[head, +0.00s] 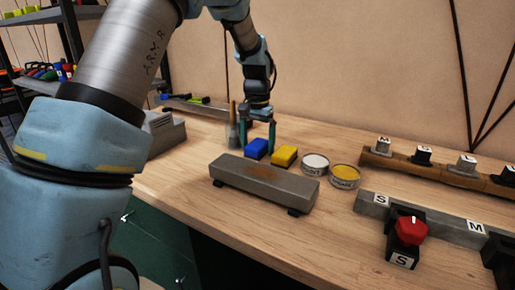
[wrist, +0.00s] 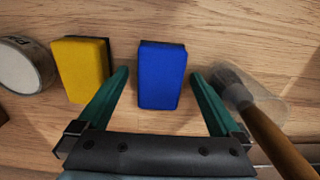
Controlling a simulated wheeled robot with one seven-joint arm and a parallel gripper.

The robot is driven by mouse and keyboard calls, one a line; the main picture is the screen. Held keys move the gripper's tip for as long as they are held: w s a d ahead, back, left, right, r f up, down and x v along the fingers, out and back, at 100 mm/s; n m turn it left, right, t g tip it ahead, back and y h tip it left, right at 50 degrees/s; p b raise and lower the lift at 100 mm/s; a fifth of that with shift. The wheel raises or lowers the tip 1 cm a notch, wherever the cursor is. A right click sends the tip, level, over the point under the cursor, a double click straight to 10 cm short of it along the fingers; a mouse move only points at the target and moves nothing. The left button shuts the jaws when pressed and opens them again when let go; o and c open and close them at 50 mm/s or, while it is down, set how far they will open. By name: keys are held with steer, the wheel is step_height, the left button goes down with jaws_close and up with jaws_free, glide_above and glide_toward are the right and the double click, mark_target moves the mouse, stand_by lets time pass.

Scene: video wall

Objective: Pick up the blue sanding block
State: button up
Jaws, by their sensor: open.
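The blue sanding block (head: 257,148) lies on the wooden workbench, to the left of a yellow block (head: 284,155) in the head view. In the wrist view the blue sanding block (wrist: 162,75) sits between and just ahead of my two green fingers, with a gap on each side. My gripper (head: 257,134) is open and empty, pointing down over the blue block. In the wrist view my gripper (wrist: 160,80) has its left finger between the yellow block (wrist: 82,68) and the blue one.
A jar with a wooden-handled brush (wrist: 250,105) stands close to my right finger in the wrist view. A grey stone bar (head: 264,182) lies in front of the blocks. Two round tins (head: 345,176) are at the right. Bare wood (head: 215,140) shows at the left.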

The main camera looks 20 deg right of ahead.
mark_target(258, 143)
steer(key=shift+c, duration=0.2)
steer(key=c, duration=1.4)
step_height(258, 143, up, 10)
steer(key=shift+f, duration=0.1)
